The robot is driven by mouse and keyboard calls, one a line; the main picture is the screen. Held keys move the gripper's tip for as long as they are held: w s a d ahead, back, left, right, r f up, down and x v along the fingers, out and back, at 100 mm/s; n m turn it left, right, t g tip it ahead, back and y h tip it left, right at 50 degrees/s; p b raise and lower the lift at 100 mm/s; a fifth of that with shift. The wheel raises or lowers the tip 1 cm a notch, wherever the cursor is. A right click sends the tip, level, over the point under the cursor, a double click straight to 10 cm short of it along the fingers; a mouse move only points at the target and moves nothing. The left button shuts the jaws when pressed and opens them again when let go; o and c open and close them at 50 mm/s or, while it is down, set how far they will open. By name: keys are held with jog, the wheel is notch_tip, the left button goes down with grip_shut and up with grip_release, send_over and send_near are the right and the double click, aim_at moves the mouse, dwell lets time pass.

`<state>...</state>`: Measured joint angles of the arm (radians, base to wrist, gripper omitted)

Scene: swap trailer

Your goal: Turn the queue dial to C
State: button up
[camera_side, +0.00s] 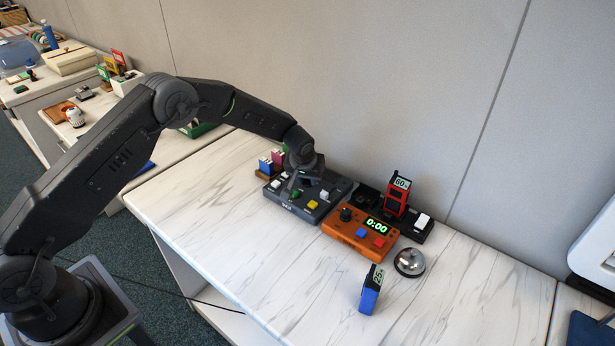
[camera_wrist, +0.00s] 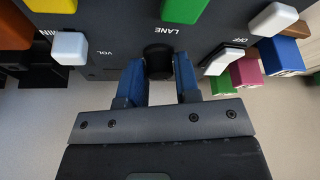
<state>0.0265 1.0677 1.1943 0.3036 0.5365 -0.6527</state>
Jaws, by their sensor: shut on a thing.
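The dark grey panel (camera_side: 272,197) lies on the marble-topped table near the wall. In the wrist view the panel (camera_wrist: 110,20) fills the top, with a black knob (camera_wrist: 158,58) close to the printed word LANE. My gripper (camera_wrist: 159,72) has its two blue fingertips on either side of this knob and is shut on it. In the side view my gripper (camera_side: 294,183) reaches down onto the panel and hides the knob. The knob's pointer and any letter C cannot be made out.
An orange timer (camera_side: 345,236) reading 0:00 stands right of the panel, with a red block (camera_side: 397,197) on a black base behind it. A silver bell (camera_side: 409,262) and a blue block (camera_side: 370,293) stand further right. The table's front left is clear.

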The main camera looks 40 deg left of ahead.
jog(key=shift+c, duration=1.2)
jog(key=shift+m, duration=0.3)
jog(key=m+h, duration=0.1)
jog(key=m, duration=0.1)
jog(key=shift+m+t, duration=0.3)
jog(key=shift+m, duration=0.1)
jog(key=m+h, duration=0.2)
jog(key=m, duration=0.2)
jog(key=shift+a, duration=0.1)
jog(key=m, duration=0.2)
jog(key=m+g+h, duration=0.1)
jog(key=m, duration=0.2)
jog(key=shift+a+h, duration=0.1)
jog(key=shift+h, duration=0.2)
jog(key=m+g, duration=0.1)
jog(key=m, duration=0.3)
jog(key=shift+h, duration=0.4)
jog(key=shift+g, duration=0.3)
